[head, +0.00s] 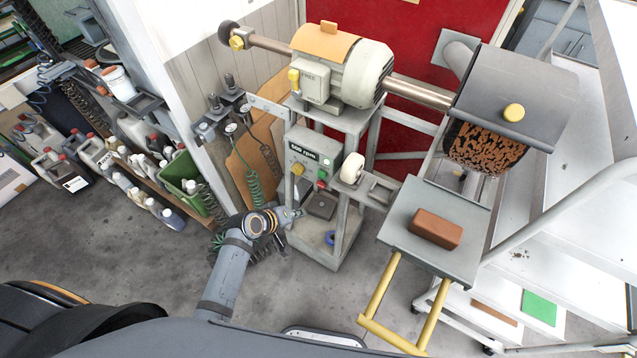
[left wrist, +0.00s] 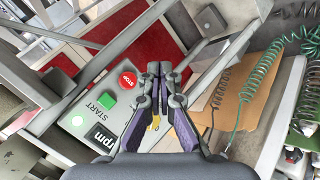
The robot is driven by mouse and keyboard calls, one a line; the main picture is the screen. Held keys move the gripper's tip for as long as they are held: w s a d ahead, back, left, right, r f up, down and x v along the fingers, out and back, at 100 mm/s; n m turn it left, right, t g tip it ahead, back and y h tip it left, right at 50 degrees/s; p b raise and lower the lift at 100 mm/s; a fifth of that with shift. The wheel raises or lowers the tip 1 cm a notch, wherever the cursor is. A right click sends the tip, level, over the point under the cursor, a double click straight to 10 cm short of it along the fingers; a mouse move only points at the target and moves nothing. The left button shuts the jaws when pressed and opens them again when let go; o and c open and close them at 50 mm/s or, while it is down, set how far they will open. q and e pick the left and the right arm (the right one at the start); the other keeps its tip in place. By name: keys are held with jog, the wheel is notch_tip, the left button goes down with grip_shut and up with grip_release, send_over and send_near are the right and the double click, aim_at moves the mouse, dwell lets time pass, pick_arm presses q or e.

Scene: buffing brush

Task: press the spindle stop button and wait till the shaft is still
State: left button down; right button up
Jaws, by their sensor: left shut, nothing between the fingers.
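The grey control box (head: 314,152) stands on the machine frame below the motor (head: 340,70). Its lit display (head: 303,150) reads rpm; the number is too small to be sure of. In the left wrist view the red STOP button (left wrist: 128,80) sits beyond the green START button (left wrist: 107,101). My left gripper (head: 293,213) is shut and empty, below and left of the box in the head view. In the wrist view its fingertips (left wrist: 160,70) appear right of STOP, apparently not touching it. The shaft (head: 418,93) runs from the motor to the brush (head: 485,147); whether it turns cannot be told.
A grey tray (head: 400,235) with a brown block (head: 436,229) and yellow handles stands right of the frame. Coiled green hoses (head: 252,180) hang left of the box. White stairs rise at right. Bottles and a green bin (head: 180,172) stand at left.

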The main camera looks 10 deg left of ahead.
aim_at(321, 184)
pick_arm(q)
jog(key=w+d+b, duration=0.3)
jog(key=w, duration=0.5)
jog(key=shift+d+b, duration=0.2)
jog(key=shift+b, duration=0.15)
pick_arm(e)
notch_tip(321, 184, down, 4)
jog(key=shift+r, duration=0.1)
pick_arm(q)
jog(key=shift+w, duration=0.15)
dwell(0.8)
jog(key=shift+w+d, duration=0.15)
jog(key=shift+w, duration=0.2)
pick_arm(e)
jog(key=shift+r, duration=0.15)
pick_arm(q)
jog(key=shift+w+d, duration=0.15)
jog(key=shift+w, duration=0.25)
dwell(0.4)
jog(key=shift+s+a+p, duration=0.35)
jog(key=shift+s+p, duration=0.5)
pick_arm(e)
jog(key=shift+r, duration=0.75)
